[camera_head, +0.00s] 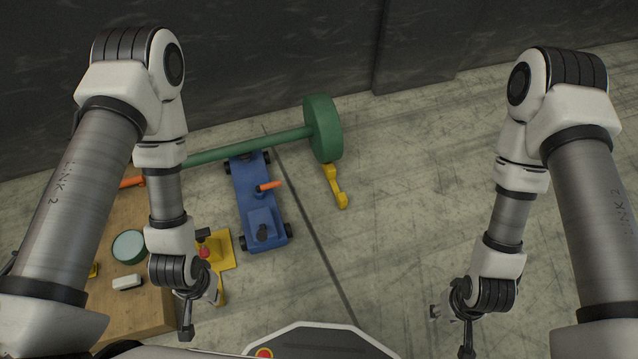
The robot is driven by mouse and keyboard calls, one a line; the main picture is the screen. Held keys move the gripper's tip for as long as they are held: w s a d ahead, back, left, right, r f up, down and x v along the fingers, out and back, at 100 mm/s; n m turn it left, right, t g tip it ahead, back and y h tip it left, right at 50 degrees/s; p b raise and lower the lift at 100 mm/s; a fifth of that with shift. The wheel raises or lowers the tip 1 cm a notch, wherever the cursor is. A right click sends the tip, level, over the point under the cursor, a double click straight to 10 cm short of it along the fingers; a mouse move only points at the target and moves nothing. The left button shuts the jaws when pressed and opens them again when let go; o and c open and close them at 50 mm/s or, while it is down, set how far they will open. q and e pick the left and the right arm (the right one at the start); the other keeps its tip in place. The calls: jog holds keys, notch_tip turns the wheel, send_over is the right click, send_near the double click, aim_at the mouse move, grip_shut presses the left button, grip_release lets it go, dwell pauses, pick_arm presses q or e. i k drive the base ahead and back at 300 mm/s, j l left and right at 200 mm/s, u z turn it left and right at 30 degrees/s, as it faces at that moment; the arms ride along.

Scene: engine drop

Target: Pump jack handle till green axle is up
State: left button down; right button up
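The green axle (255,143) runs across the top of the blue jack (258,205), with a large green wheel (323,128) at its right end. The axle's left part passes behind my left arm. The jack stands on the floor on black wheels, with a dark socket (263,233) at its near end and a short orange bar (268,186) on its body. I cannot tell whether the axle rests on the jack. My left gripper (202,312) is open and apart from the jack, nearer and to its left. My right gripper (452,330) is open and empty over the floor at right.
A wooden table (150,318) at left bears a round teal-topped item (129,246) and a small white item (127,282). A yellow stand (225,247) with a red knob is near my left gripper. A yellow part (335,187) lies below the wheel. Floor at right is clear.

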aim_at(261, 237)
jog(key=i+u, duration=0.1)
jog(key=u, duration=0.25)
jog(key=i+j+u, duration=0.1)
jog(key=u, duration=0.3)
